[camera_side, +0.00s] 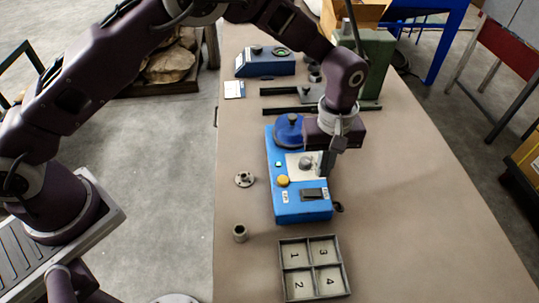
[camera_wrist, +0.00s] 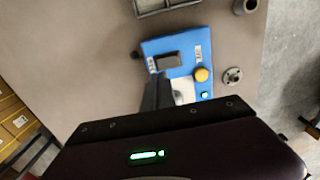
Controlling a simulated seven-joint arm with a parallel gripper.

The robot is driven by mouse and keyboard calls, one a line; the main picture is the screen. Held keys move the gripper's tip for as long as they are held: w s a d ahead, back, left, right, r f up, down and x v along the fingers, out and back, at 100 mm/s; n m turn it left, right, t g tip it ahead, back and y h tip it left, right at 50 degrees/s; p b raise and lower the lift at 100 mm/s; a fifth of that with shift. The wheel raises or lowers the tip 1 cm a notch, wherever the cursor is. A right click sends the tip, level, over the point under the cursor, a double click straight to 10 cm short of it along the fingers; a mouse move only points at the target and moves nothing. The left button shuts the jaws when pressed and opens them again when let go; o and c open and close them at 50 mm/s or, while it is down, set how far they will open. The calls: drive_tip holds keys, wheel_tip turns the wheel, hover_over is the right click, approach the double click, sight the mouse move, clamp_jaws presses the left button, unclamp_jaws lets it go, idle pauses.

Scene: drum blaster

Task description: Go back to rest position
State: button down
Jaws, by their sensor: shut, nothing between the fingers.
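My gripper (camera_side: 326,163) hangs above the right part of the blue machine in the side view. In the wrist view its dark fingers (camera_wrist: 157,90) are together, with nothing seen between them. The blue machine (camera_side: 296,207) lies on the table with a yellow button (camera_side: 283,181), a dark rocker panel (camera_side: 312,194) and a round blue drum part (camera_side: 288,131) at its far end. The machine also shows in the wrist view (camera_wrist: 188,45), with its yellow button (camera_wrist: 202,74) and a green light (camera_wrist: 205,95). My gripper hides part of the machine's metal plate.
A compartment tray (camera_side: 281,268) numbered 1 to 4 sits near the front. A flanged metal part (camera_side: 244,180) and a small cylinder (camera_side: 240,233) stand left of the machine. A second blue device (camera_side: 265,66) and dark rails (camera_side: 290,110) lie behind. The table's right side is clear.

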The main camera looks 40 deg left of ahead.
drive_tip(key=s+a+r+m+t, duration=0.1)
drive_tip(key=s+a+r, duration=0.1)
drive_tip(key=a+r, duration=0.35)
drive_tip(key=s+a+r+m+t, duration=0.1)
drive_tip(key=s+a+r, duration=0.2)
drive_tip(key=r, duration=0.6)
drive_tip(key=s+a+r+m, duration=0.2)
drive_tip(key=a+r, duration=0.2)
drive_tip(key=r, duration=0.3)
drive_tip(key=s+a+r+m+t, duration=0.1)
drive_tip(key=s+a, duration=0.3)
drive_tip(key=s, duration=0.6)
drive_tip(key=s+a+r+m+t, duration=0.1)
drive_tip(key=s+a, duration=0.4)
drive_tip(key=s, duration=0.5)
drive_tip(key=m+t, duration=0.1)
drive_tip(key=m, duration=0.1)
drive_tip(key=shift+s+a+r+m+t, duration=0.3)
drive_tip(key=shift+m, duration=0.1)
